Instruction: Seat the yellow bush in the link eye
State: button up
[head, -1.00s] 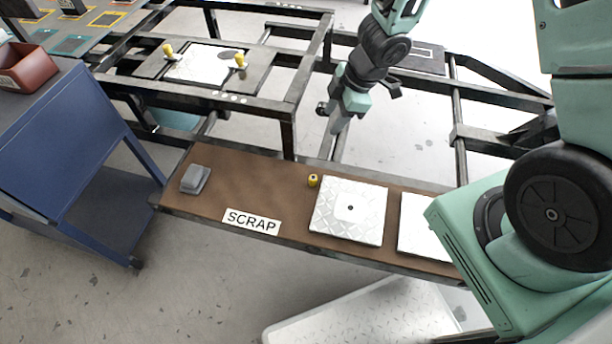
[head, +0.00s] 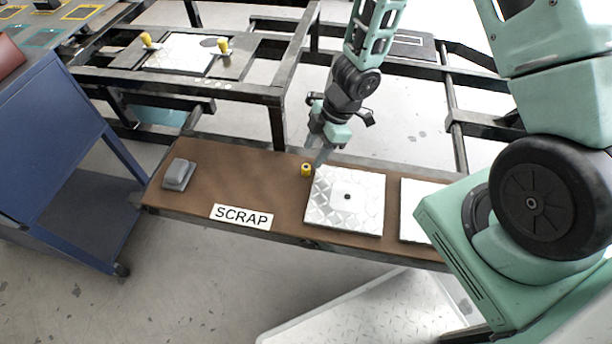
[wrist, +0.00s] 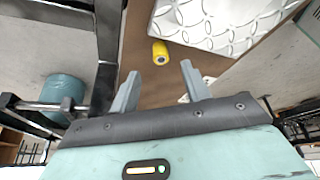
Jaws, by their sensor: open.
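The yellow bush (head: 306,170) is a small yellow cylinder with a dark bore, standing on the brown bench just left of a white patterned plate. The bush also shows in the wrist view (wrist: 160,52), just beyond the fingertips and roughly centred between them. My gripper (head: 319,162) is open and empty close to the bush, at the bench's back edge; its two grey fingers are spread in the wrist view (wrist: 160,78). I cannot make out the link eye for certain. The patterned plate (head: 325,213) has a small dark spot at its middle.
A grey block (head: 179,174) lies at the bench's left end, with a SCRAP label (head: 241,216) on the front. A second white plate (head: 415,228) lies right. Black frame rails (head: 275,95) stand behind; yellow-knobbed pins (head: 223,45) sit on the rear fixture. The bench's left middle is clear.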

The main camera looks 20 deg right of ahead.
aim_at(307, 167)
jog(key=shift+b+x, duration=2.6)
jog(key=shift+x, duration=0.35)
jog(key=shift+s+d, duration=0.1)
grip_shut()
